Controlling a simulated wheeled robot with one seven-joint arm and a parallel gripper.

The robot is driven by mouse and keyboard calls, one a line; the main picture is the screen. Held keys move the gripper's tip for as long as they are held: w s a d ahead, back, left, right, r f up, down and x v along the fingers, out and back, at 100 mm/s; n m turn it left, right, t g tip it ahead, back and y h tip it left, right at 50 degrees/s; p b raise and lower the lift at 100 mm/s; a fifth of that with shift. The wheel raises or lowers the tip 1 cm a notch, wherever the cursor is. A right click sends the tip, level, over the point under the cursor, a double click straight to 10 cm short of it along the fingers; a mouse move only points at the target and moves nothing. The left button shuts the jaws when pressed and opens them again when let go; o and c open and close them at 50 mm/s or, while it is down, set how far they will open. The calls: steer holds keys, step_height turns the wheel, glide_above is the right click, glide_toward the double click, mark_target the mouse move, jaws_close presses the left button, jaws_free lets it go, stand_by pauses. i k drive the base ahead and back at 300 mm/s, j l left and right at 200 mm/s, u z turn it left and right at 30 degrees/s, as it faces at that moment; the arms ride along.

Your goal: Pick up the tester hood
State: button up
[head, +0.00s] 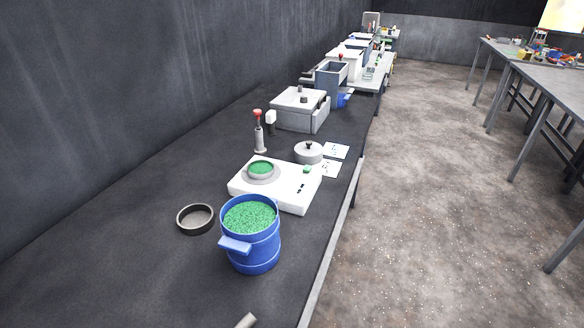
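A round grey lid with a dark knob (308,152), which looks like the tester hood, rests on the dark bench behind the white tester (276,194). It sits beside white paper sheets. The tester has a round grey seat holding green material (261,168) on its top, and this seat is uncovered. A small green part (307,169) is on the tester's right side. My gripper is not in view.
A blue bucket of green granules (252,242) stands in front of the tester. A dark ring (195,219) lies left. A red-topped upright device (259,133) and grey box machine (300,110) stand behind. A light cylindrical piece (246,321) is cut off at the bottom edge.

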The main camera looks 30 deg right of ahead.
mark_target(309, 152)
steer(key=i+l+z, duration=0.1)
steer(key=i+z, duration=0.25)
steer(key=i, duration=0.2)
steer(key=i+z, duration=0.3)
steer(key=i, duration=0.3)
